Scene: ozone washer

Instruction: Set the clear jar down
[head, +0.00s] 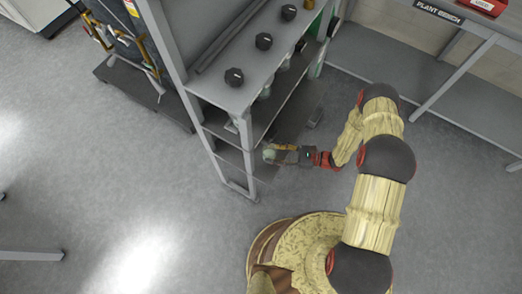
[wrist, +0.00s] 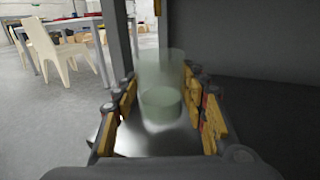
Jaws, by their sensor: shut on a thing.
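The clear jar (wrist: 162,95) is a pale greenish see-through cylinder, upright between the fingers in the wrist view. My gripper (wrist: 163,112) is shut on it, with yellow finger pads on both sides. In the head view my gripper (head: 282,154) is at the near end of the grey rack (head: 236,92), beside a lower shelf. The jar (head: 269,154) shows there as a small pale spot at the fingertips. A shiny grey surface (wrist: 150,143) lies below the jar in the wrist view. I cannot tell whether the jar touches it.
A grey upright post (wrist: 117,40) stands just beyond the jar on the left. A dark panel (wrist: 240,50) closes off the right. Several black knobs (head: 264,41) are on the rack's top. A bench (head: 390,75) stands at upper right. Open floor (head: 110,190) lies left.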

